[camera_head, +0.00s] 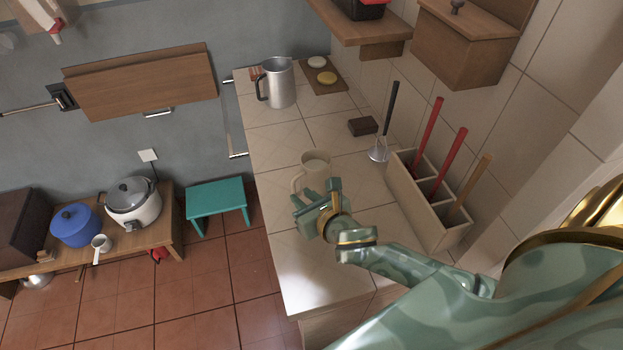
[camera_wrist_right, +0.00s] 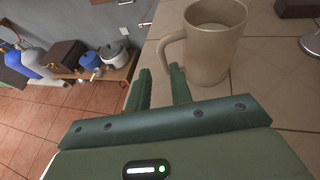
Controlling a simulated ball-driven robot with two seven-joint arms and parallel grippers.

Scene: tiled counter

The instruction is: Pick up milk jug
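A beige jug (camera_head: 313,171) with pale contents stands upright on the tiled counter in the head view. In the right wrist view the jug (camera_wrist_right: 212,50) is just beyond my fingers, with its handle on the left side. My right gripper (camera_head: 313,194) is beside the jug on its near side. In the wrist view my right gripper (camera_wrist_right: 161,72) is open, its two fingers apart and empty. The right fingertip is close to the lower part of the handle; I cannot tell whether they touch. My left gripper is not in view.
A metal pitcher (camera_head: 279,84) stands farther back beside a board (camera_head: 324,78). A dark brown block (camera_head: 362,126), a black-handled utensil (camera_head: 389,117) and a divided box (camera_head: 420,205) of red-handled tools stand on the right. The counter's left edge is near the jug.

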